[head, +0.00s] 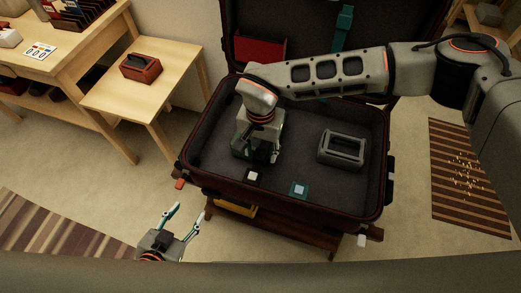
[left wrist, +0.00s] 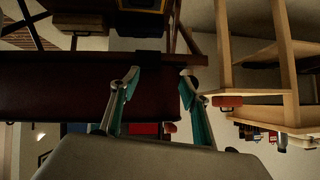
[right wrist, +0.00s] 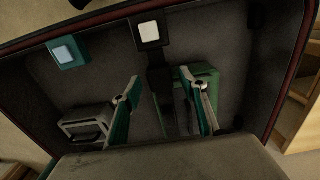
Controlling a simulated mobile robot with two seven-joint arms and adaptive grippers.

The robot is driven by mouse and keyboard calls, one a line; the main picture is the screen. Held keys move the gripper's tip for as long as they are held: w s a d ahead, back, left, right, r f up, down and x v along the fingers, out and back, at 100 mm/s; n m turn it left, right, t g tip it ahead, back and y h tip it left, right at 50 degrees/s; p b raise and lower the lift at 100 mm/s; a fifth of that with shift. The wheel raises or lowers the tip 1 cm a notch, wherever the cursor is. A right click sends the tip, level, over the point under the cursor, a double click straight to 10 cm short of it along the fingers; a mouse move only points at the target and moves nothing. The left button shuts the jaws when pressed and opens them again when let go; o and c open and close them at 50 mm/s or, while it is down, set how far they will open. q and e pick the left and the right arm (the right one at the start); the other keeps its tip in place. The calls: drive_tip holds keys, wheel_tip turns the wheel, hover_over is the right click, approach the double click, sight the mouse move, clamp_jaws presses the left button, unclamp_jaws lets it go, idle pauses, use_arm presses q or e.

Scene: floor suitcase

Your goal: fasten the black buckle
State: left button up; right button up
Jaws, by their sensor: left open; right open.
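The black buckle (head: 252,175) has a white square face and lies near the front inner edge of the open suitcase (head: 345,203). In the right wrist view, the black buckle (right wrist: 149,33) is beyond the fingertips, and a black strap (right wrist: 160,88) runs from it towards the space between the fingers. My right gripper (head: 262,157) is open and low inside the suitcase, just behind the buckle; it also shows in the right wrist view (right wrist: 158,88). My left gripper (head: 189,212) is open and empty outside the front left corner; its fingers also show in the left wrist view (left wrist: 160,76).
A teal buckle (head: 299,190) lies right of the black one. A grey handled case (head: 342,148) stands in the suitcase's right half. A green item (right wrist: 206,80) is beside my right fingers. A wooden table with a red toolbox (head: 140,68) stands left of the suitcase.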

drive_tip(key=shift+f, duration=0.25)
use_arm(q)
drive_tip(key=shift+w+r, duration=0.15)
drive_tip(key=shift+w, duration=0.15)
